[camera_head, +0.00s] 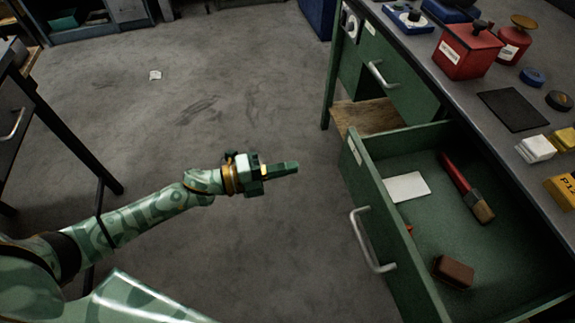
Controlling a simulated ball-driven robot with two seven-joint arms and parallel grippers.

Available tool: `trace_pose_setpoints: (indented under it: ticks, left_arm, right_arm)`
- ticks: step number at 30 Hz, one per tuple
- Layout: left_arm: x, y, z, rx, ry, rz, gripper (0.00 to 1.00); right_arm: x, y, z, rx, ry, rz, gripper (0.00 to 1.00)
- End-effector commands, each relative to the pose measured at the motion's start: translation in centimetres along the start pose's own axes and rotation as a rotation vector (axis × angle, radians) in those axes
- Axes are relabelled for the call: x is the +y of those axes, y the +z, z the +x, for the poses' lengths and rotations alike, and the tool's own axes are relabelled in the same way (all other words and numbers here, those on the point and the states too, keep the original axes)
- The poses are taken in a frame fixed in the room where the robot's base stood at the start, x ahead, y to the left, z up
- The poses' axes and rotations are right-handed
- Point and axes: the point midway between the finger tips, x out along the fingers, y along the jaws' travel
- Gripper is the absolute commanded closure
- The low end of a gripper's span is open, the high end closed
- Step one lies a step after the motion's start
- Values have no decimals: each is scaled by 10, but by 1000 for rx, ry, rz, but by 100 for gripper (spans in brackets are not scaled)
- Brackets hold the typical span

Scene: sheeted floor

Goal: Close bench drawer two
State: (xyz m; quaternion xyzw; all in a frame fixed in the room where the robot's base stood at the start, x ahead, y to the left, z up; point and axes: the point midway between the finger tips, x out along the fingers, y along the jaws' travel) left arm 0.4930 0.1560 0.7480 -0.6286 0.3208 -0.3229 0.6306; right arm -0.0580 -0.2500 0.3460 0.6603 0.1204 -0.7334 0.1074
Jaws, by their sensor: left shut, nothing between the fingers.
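An open green bench drawer (361,170) juts out from the bench at the right, with a silver bar handle (372,243) on its front. Inside it lie a white card (407,187), a red-handled brush (462,185) and a brown block (453,271). A closed green drawer with a silver handle (381,75) sits farther back in the same bench. My left gripper (296,168) is shut and empty, over the floor to the left of the open drawer's front and apart from it. My right gripper is not in view.
The bench top (465,95) holds a red box (467,52), a red canister (513,42), a black mat (513,110) and yellow blocks. A dark table (30,95) stands at the left. The grey floor between is clear apart from a paper scrap (155,75).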

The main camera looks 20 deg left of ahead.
Motion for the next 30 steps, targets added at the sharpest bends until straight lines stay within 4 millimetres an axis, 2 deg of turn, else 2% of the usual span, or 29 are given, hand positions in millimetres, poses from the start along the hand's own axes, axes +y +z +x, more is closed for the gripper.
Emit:
trace_pose_setpoints:
  ticks: [3, 9, 15, 21, 30]
  left_arm:
    - [2, 0, 27, 1, -2, -1, 100]
    - [3, 1, 69, -1, 0, -3, 100]
    - [3, 0, 99, -2, 0, -5, 100]
    - [2, 1, 111, -3, 1, -5, 100]
    - [1, 0, 111, -3, 1, -5, 100]
  right_arm:
    - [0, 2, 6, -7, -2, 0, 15]
    - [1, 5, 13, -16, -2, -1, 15]
    - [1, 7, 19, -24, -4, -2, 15]
    - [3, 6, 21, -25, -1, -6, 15]
    - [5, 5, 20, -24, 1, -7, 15]
